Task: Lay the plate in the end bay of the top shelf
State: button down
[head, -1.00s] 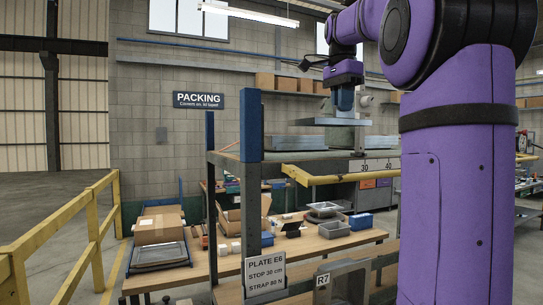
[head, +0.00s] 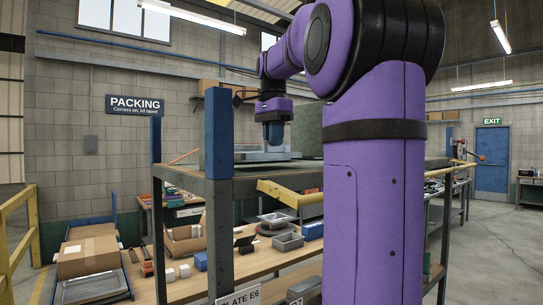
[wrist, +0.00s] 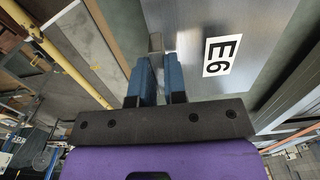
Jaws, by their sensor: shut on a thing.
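The plate is a grey steel sheet marked E6 (wrist: 257,38), filling the upper right of the wrist view. My gripper (wrist: 159,62) has its two blue fingers shut on a narrow upright grey piece at the plate's left side. In the head view my gripper (head: 273,143) points down over the rack's top shelf (head: 245,184), with the flat grey plate (head: 250,156) just under it. I cannot tell whether the plate touches the shelf.
A blue-topped rack post (head: 218,135) stands at the shelf's near corner. A yellow rail (head: 290,194) runs along the front edge. Below and behind is a packing bench (head: 180,291) with trays and boxes. A cardboard box (head: 88,255) is at left.

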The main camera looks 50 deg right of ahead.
jog(key=shift+f, duration=2.05)
jog(key=c, duration=1.2)
grip_release()
jog(key=shift+f, duration=0.1)
jog(key=shift+o, duration=0.2)
notch_tip(320, 180, up, 12)
jog(key=shift+r, duration=0.1)
